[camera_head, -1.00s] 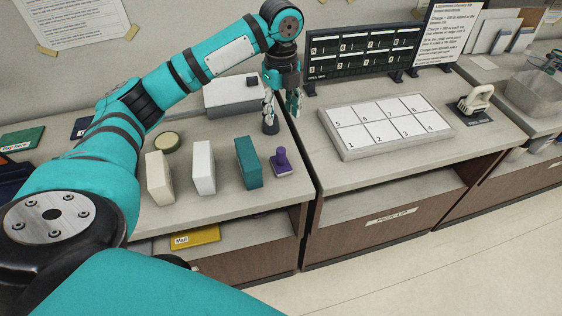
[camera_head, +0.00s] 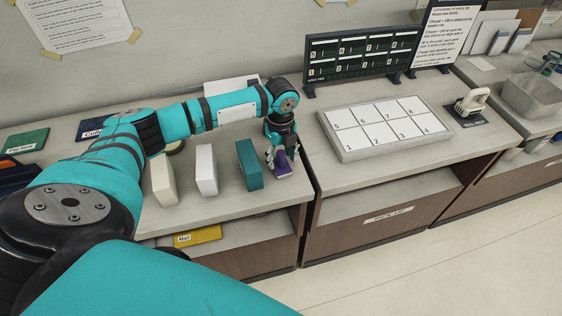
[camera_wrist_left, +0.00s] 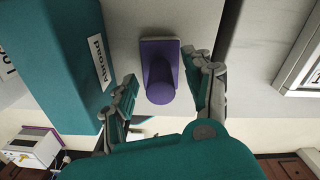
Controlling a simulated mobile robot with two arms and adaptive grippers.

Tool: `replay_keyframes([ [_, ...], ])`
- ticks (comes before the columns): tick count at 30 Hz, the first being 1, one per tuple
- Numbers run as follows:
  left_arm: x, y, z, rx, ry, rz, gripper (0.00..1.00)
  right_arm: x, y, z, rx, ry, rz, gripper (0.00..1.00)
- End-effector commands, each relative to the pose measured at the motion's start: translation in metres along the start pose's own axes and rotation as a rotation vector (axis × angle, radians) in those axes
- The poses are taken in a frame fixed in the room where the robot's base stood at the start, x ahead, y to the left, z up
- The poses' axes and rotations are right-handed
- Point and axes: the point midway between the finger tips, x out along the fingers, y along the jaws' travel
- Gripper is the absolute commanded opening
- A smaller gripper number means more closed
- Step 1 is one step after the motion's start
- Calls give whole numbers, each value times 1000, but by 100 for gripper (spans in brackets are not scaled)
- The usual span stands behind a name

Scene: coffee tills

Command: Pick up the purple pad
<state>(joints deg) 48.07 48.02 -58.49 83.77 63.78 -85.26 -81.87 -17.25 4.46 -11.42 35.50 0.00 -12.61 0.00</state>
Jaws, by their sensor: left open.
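The purple pad (camera_head: 284,170), a purple knob handle on a flat base, stands near the front right of the left counter. My left gripper (camera_head: 281,158) is lowered over it and hides its upper part. In the left wrist view the purple pad (camera_wrist_left: 160,68) lies between the two fingers of the open left gripper (camera_wrist_left: 161,85). A gap shows on both sides, so the fingers look apart from it. My right gripper is not in view.
A teal block (camera_head: 249,164), labelled "Abroad" in the wrist view, stands close left of the pad. A white block (camera_head: 206,169) and a cream block (camera_head: 164,180) stand farther left. A numbered tray (camera_head: 344,153) lies on the counter to the right.

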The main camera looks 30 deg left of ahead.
Motion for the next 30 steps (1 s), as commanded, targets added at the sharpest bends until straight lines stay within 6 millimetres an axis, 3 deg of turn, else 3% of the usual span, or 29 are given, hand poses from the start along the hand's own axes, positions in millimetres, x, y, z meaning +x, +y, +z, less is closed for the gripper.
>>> replay_keyframes([
  [8,5,0,0,0,-1,0,52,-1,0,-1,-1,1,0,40],
  [21,5,0,0,0,-1,0,0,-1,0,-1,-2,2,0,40],
  [30,2,0,0,0,-1,-2,0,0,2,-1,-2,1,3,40],
])
